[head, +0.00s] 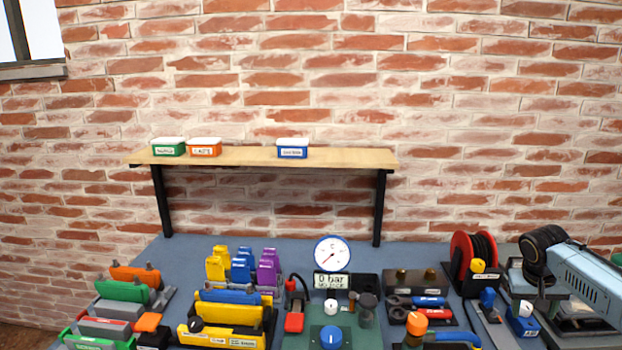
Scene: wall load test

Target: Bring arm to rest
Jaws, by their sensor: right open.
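My right arm comes in from the right edge as a light blue link with a black round joint. My left gripper is not in view.
A wooden shelf (340,157) on black brackets holds green, orange and blue boxes (293,149). The blue-grey bench (190,252) is crowded: coloured clamps and blocks, a round gauge (332,252), a red reel (462,254) and an orange-topped tool (417,323). The shelf's right part is bare.

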